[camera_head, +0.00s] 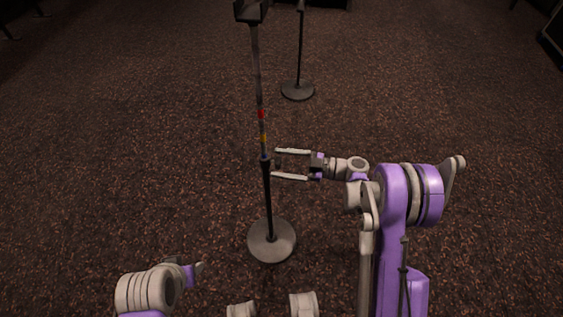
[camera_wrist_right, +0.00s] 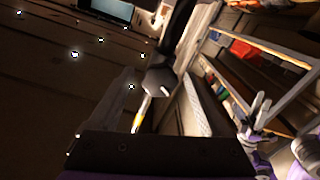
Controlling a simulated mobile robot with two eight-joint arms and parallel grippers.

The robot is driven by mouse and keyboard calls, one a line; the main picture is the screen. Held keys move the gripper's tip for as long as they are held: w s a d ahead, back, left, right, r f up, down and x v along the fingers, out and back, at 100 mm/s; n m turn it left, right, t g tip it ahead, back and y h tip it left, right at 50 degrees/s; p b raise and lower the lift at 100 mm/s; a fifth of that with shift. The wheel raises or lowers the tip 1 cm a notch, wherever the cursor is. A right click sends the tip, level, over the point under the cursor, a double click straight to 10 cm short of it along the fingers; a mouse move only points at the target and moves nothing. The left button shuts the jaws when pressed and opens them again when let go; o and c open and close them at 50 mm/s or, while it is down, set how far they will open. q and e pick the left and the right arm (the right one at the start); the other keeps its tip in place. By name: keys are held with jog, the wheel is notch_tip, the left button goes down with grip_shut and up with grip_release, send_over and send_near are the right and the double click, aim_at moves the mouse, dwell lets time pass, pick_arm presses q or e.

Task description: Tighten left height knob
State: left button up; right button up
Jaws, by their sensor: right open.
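A slim dark stand (camera_head: 268,205) stands upright on a round grey base in the middle of the head view. Its upper pole carries a red band and a yellow band. A dark height knob (camera_head: 278,161) sits at the collar just below the yellow band. My right gripper (camera_head: 275,163) comes in from the right, open, with its two pale fingers on either side of the knob. In the right wrist view the dark knob (camera_wrist_right: 158,82) shows between the spread fingers. My left gripper (camera_head: 198,268) is low at the left, and its fingers are mostly hidden.
A second stand (camera_head: 298,90) with a round base stands farther back. Dark speckled carpet (camera_head: 150,150) is clear around the near stand. In the right wrist view, shelving with coloured items (camera_wrist_right: 250,55) shows at the right.

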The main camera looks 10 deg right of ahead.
jog(key=shift+a, duration=0.2)
jog(key=shift+c, duration=0.2)
grip_shut()
jog(key=shift+m, duration=0.4)
jog(key=m+b, duration=0.1)
jog(key=m, duration=0.3)
jog(key=shift+m+b, duration=0.3)
jog(key=shift+b, duration=0.05)
jog(key=m+b, duration=0.1)
jog(key=m, duration=0.4)
jog(key=shift+m, duration=0.4)
